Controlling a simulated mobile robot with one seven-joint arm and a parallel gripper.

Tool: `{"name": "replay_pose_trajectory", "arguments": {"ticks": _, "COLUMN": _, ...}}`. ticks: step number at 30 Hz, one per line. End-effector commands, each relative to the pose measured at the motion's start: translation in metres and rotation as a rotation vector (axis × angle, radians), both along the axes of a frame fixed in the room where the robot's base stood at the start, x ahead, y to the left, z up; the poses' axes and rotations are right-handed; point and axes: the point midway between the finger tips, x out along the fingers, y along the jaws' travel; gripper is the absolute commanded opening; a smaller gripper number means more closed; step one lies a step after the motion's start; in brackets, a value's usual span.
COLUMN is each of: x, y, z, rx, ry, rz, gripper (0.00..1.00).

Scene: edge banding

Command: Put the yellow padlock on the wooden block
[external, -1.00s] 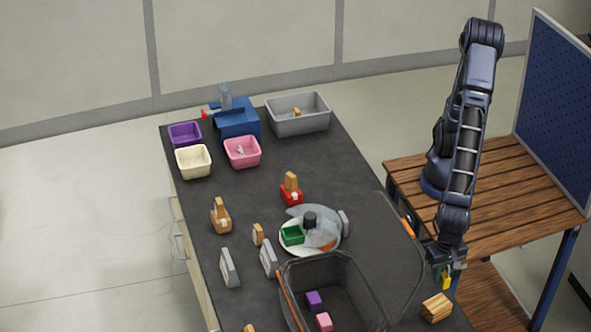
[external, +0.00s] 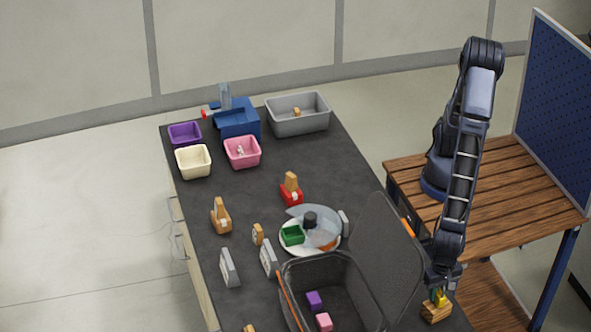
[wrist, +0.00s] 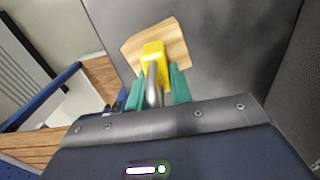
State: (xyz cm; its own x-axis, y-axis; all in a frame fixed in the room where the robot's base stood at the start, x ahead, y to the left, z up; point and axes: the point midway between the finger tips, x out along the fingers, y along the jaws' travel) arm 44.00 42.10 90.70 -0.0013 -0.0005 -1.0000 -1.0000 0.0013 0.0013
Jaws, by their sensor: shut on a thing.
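The yellow padlock (wrist: 154,54) is between the green fingertips of my gripper (wrist: 153,80), its metal shackle toward the wrist. In the external view the padlock (external: 441,298) shows as a small yellow patch at my gripper (external: 437,290). My gripper is shut on it. The wooden block (external: 436,312) lies on the dark table near its right edge, directly under the padlock. In the wrist view the block (wrist: 172,41) is behind the padlock's body. I cannot tell whether the padlock touches the block.
A white plate (external: 300,248) with a green box is farther back. A slatted wooden bench (external: 520,215) is at right.

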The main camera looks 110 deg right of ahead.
Motion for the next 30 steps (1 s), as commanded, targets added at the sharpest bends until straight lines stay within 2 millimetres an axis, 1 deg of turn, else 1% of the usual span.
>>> {"name": "replay_pose_trajectory", "arguments": {"ticks": 3, "x": 0.0, "y": 0.0, "z": -0.002, "rx": 0.0, "ry": 0.0, "rz": 0.0, "gripper": 0.0}}
{"name": "replay_pose_trajectory", "arguments": {"ticks": 4, "x": 0.0, "y": 0.0, "z": -0.003, "rx": 0.0, "ry": 0.0, "rz": 0.0, "gripper": 0.23}}
{"name": "replay_pose_trajectory", "arguments": {"ticks": 7, "x": 0.0, "y": 0.0, "z": -0.002, "rx": 0.0, "ry": 0.0, "rz": 0.0, "gripper": 0.43}}
{"name": "replay_pose_trajectory", "arguments": {"ticks": 16, "x": 0.0, "y": 0.0, "z": -0.001, "rx": 0.0, "ry": 0.0, "rz": 0.0, "gripper": 0.43}}
{"name": "replay_pose_trajectory", "arguments": {"ticks": 20, "x": 0.0, "y": 0.001, "z": 0.007, "rx": 0.001, "ry": -0.001, "rz": 0.0, "gripper": 0.43}}
{"name": "replay_pose_trajectory", "arguments": {"ticks": 23, "x": 0.001, "y": 0.001, "z": 0.021, "rx": 0.003, "ry": -0.002, "rz": -0.001, "gripper": 0.43}}
{"name": "replay_pose_trajectory", "arguments": {"ticks": 30, "x": 0.0, "y": 0.001, "z": 0.067, "rx": 0.003, "ry": -0.002, "rz": 0.001, "gripper": 0.43}}
